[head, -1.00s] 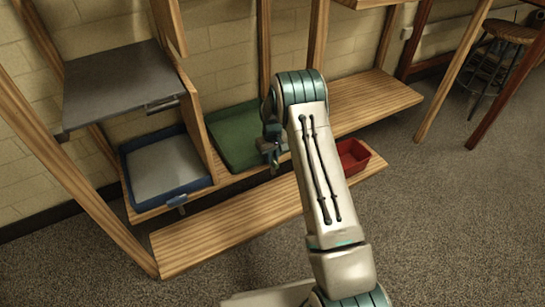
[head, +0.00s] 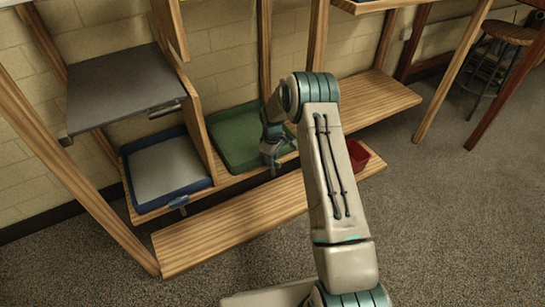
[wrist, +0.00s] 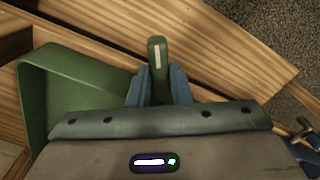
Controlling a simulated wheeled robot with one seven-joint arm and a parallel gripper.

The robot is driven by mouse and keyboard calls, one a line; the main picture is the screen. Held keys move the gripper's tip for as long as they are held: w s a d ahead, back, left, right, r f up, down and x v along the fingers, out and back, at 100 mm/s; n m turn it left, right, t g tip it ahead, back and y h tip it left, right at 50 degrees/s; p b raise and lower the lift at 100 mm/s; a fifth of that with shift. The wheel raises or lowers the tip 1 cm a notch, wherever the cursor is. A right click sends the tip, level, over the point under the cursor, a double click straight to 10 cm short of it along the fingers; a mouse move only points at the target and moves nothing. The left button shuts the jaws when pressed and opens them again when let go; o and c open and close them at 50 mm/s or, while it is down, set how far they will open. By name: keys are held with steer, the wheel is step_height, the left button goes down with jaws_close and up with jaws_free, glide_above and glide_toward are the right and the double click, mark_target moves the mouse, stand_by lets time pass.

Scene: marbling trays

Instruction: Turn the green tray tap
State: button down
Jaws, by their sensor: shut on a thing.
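The green tray (head: 232,137) stands on the lower wooden shelf in the head view, partly behind my arm. It also shows at the left of the wrist view (wrist: 88,85). The green tap handle (wrist: 157,52) with a pale stripe sticks out between my fingers in the wrist view, beside the tray's right side. My gripper (wrist: 159,82) is shut on this handle, with one blue finger on each side. In the head view my gripper (head: 271,158) is at the tray's front right corner, and the tap there is too small and covered to make out.
A blue tray (head: 165,170) with its own blue tap (head: 179,201) stands to the left, under a grey board (head: 120,85). A wooden plank (head: 235,222) runs along the front. A red bin (head: 362,160) is partly behind my arm. The floor at right is open.

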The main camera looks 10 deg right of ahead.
steer(key=n+p, duration=0.1)
steer(key=n, duration=0.4)
steer(key=shift+n, duration=0.3)
steer(key=n+p, duration=0.1)
steer(key=n, duration=0.4)
steer(key=shift+p, duration=0.3)
steer(key=shift+n, duration=0.4)
steer(key=c, duration=1.3)
jaws_free()
step_height(320, 180, up, 14)
steer(key=p, duration=0.4)
steer(key=shift+d, duration=0.1)
